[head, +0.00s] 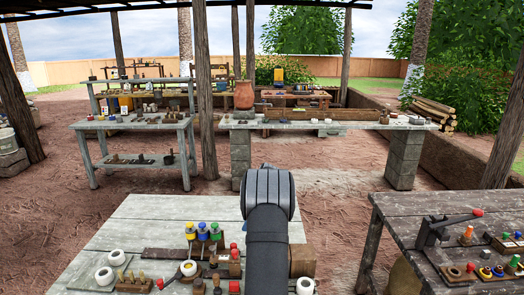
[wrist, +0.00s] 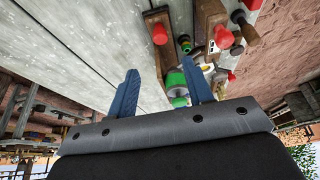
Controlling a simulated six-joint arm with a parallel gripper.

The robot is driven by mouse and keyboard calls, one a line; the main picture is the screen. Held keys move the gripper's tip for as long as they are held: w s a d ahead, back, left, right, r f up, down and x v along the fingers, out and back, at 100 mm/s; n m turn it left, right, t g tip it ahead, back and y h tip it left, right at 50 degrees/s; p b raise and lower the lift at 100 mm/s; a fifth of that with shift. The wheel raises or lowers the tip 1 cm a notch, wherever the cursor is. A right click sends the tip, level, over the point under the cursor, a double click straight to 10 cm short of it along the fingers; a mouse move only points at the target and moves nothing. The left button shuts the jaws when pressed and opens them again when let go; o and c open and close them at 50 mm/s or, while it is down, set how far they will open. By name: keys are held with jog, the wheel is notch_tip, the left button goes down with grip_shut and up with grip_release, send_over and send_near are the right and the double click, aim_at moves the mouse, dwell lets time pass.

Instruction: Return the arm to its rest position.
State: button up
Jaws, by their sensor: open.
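My arm rises in the middle of the head view, in front of the near grey wooden table (head: 150,215). My gripper is hidden behind my own arm there. In the wrist view my gripper (wrist: 165,85) shows two blue fingers spread well apart. Nothing is held between them. The wrist picture is tilted, with the grey tabletop (wrist: 90,45) and several small objects beyond the fingers. I cannot tell how far the fingers are from those objects.
A dark table (head: 400,225) with a red-handled lever device (head: 440,228) stands at right. Bare earth lies between the tables.

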aim_at(234, 244)
jog(key=x, duration=1.2)
jog(key=shift+a+f, duration=0.1)
jog(key=shift+a, duration=0.05)
